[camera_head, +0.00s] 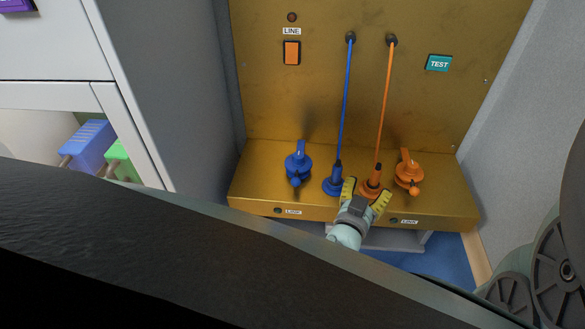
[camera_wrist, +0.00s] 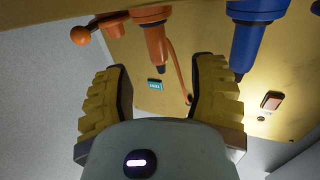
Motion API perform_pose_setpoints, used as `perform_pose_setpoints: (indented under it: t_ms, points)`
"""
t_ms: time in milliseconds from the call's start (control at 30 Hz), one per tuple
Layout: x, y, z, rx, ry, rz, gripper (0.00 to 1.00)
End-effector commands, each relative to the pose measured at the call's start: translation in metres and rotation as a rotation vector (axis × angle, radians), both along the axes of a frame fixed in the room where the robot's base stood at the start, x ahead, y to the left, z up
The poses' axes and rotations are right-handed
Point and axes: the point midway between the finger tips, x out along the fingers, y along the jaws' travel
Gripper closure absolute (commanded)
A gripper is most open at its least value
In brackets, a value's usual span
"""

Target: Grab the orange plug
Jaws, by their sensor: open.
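The orange plug (camera_head: 374,176) stands upright on the brass-coloured ledge, with an orange cord running up from it to the back panel. In the wrist view, which looks upside down, the orange plug (camera_wrist: 154,42) lies ahead of the gap between my fingers, apart from both. My gripper (camera_head: 366,191) is open and empty, with yellow ridged fingers at the front of the ledge. Its right finger partly covers the orange plug's base in the head view. In the wrist view my gripper (camera_wrist: 162,75) has both fingers spread wide.
A blue plug (camera_head: 336,178) with a blue cord stands just left of the orange one. An orange clamp-like knob (camera_head: 408,173) is to the right, and a blue one (camera_head: 297,164) is further left. The ledge (camera_head: 258,193) is bounded by grey walls on both sides.

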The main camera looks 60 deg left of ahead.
Motion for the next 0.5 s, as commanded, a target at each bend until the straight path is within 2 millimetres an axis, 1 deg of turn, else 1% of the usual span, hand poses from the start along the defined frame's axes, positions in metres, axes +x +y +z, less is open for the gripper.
perform_pose_setpoints:
  t_ms: [100,367,500]
  points:
    - [0.009,0.002,0.003,0.002,-0.004,-0.005,0.42]
    - [0.014,0.005,0.001,0.0,-0.002,-0.004,0.42]
    - [0.021,0.009,0.002,0.001,-0.003,-0.003,0.42]
